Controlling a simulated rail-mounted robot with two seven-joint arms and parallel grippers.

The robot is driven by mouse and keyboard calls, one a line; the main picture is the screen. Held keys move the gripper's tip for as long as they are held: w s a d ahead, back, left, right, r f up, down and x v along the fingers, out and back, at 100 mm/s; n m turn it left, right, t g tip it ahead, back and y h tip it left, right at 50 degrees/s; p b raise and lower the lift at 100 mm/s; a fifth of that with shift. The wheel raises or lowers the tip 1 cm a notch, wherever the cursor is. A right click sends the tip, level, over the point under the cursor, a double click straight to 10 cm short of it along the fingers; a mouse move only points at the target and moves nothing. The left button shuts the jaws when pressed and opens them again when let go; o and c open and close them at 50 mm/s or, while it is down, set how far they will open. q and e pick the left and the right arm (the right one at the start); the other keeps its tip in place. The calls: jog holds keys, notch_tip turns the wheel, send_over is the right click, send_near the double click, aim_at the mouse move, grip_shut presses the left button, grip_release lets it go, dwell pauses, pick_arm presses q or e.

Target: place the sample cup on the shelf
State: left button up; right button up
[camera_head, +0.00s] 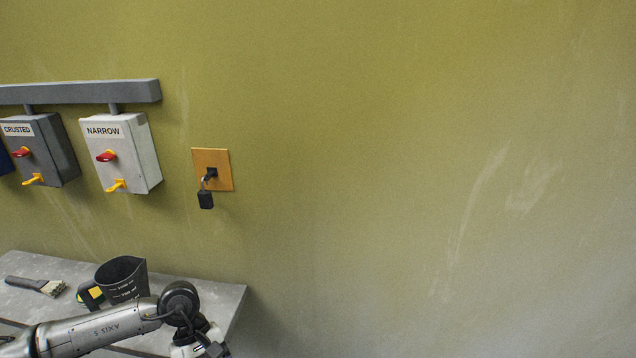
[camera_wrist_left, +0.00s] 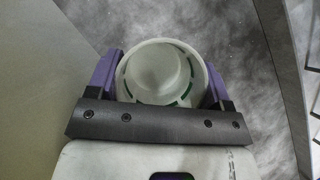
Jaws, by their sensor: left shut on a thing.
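The sample cup (camera_wrist_left: 158,76) is a round whitish cup with green marks around its inside, seen from above in the left wrist view. My left gripper (camera_wrist_left: 162,64) is shut on it, with one purple finger on each side of the rim. In the head view my left arm comes in at the bottom left, and its fingers and the cup are hidden or out of frame. A grey shelf-like surface (camera_head: 215,296) runs along the wall at the lower left; I cannot tell whether it is the task's shelf. My right gripper is not in view.
On the grey surface are a black pail-like container (camera_head: 122,272), a yellow-and-black item (camera_head: 90,295) and a brush (camera_head: 38,286). Switch boxes labelled CRUSTED (camera_head: 45,150) and NARROW (camera_head: 122,152) and an orange plate with a padlock (camera_head: 212,170) are on the wall. The right wall is bare.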

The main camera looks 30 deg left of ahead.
pick_arm(q)
jog(key=w+d+r+m, duration=0.1)
jog(key=w+d+r, duration=0.15)
jog(key=d, duration=0.35)
jog(key=w+d+r+m+g, duration=0.1)
jog(key=w+d+r, duration=0.15)
jog(key=d, duration=0.25)
jog(key=w+d+r+m, duration=0.1)
jog(key=w+d+r, duration=0.15)
jog(key=d, duration=0.35)
jog(key=s+r+m+g+y+p, duration=0.1)
jog(key=s+r+m+y+p, duration=0.1)
jog(key=r+p, duration=1)
jog(key=s+r+m+g+y+p, duration=0.1)
jog(key=r+m+p, duration=0.4)
jog(key=r+p, duration=0.7)
jog(key=s+r+m+g+y+p, duration=0.1)
jog(key=s+r+m+y+p, duration=0.2)
jog(key=r+p, duration=1)
jog(key=shift+a, duration=0.4)
